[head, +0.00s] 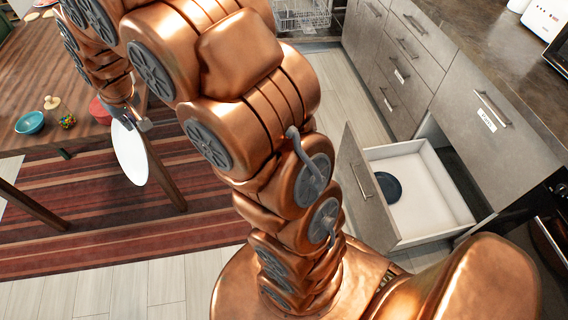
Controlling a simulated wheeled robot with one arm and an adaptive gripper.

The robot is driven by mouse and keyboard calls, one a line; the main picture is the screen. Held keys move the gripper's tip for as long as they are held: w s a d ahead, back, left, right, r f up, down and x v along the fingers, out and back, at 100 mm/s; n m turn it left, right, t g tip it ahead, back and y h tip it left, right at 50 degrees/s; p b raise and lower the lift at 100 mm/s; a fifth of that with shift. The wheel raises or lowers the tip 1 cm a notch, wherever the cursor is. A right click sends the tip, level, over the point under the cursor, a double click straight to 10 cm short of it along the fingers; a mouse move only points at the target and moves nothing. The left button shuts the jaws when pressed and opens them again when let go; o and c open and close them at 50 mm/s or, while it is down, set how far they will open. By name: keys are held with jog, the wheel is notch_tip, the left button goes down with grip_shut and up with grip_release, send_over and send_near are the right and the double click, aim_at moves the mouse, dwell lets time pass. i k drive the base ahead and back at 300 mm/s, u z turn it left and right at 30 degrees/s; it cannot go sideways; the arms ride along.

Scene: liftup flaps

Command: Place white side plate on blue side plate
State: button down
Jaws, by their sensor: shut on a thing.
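A white plate (130,152) hangs nearly upright at the edge of the wooden table on the left. My gripper (126,120) is shut on its upper rim; the fingertips are small in the head view. A dark blue plate (387,187) lies flat inside the open white drawer (428,195) at the right, far from my gripper. My copper arm stretches across the middle of the picture between the two plates.
The wooden table (60,125) holds a teal bowl (30,122), a red bowl (99,111), a small patterned ball (68,121) and a wooden item (51,102). Grey cabinets (480,105) line the right. A dish rack (302,14) stands at the back. Floor shows left of the drawer.

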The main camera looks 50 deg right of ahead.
aim_at(379, 180)
jog(key=k, duration=1.05)
jog(key=z, duration=1.65)
jog(key=i, duration=0.5)
jog(key=u, duration=0.05)
